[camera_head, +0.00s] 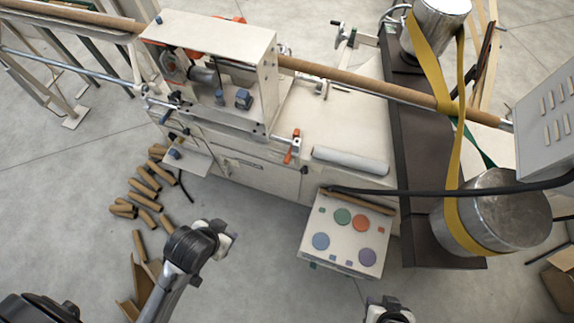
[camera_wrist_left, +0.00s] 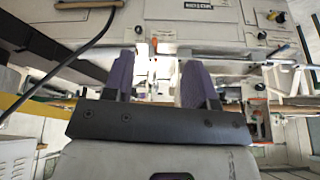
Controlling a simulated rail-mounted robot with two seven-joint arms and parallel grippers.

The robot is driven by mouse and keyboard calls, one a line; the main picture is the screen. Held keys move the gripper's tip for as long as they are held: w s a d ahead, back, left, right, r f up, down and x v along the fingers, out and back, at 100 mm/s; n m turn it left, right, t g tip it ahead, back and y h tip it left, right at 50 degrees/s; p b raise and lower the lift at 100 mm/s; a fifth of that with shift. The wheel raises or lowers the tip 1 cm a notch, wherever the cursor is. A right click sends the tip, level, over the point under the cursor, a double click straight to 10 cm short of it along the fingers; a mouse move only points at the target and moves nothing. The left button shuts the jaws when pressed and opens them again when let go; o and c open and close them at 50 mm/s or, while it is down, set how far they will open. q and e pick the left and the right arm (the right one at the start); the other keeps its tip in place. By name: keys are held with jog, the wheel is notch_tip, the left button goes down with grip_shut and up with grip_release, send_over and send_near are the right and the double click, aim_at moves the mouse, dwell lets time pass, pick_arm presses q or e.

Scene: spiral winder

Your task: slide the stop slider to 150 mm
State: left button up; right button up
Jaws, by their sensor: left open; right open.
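I cannot tell the stop slider or any millimetre scale for certain. A small orange-handled part (camera_head: 291,148) stands at the front edge of the spiral winder (camera_head: 330,120). In the left wrist view a small orange part (camera_wrist_left: 154,43) shows beyond the space between the fingers. My left gripper (camera_wrist_left: 158,68) has two purple-faced fingers, apart and empty, facing the machine front. In the head view the left arm's end (camera_head: 224,238) is over the floor, apart from the machine. My right gripper (camera_head: 388,310) is partly in view at the bottom edge, low before the button panel.
A button panel (camera_head: 326,261) with coloured discs stands front right. A black cable (camera_head: 440,192) crosses above it. A yellow belt (camera_head: 450,200) loops round metal drums at right. Cardboard tubes (camera_head: 145,190) lie on the floor at left.

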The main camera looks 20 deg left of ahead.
pick_arm(q)
jog(key=w+f+t+b, duration=0.1)
jog(key=w+f+b, duration=0.4)
jog(key=f+b, duration=0.6)
jog(key=n+t+b, duration=0.6)
jog(key=t+b, duration=0.7)
jog(key=b, duration=1.2)
send_near(286, 163)
jog(key=shift+y, duration=0.4)
jog(key=w+b, duration=0.4)
jog(key=w, duration=0.7)
jog(key=shift+w, duration=0.4)
pick_arm(e)
notch_tip(286, 163, down, 43)
pick_arm(q)
grip_shut()
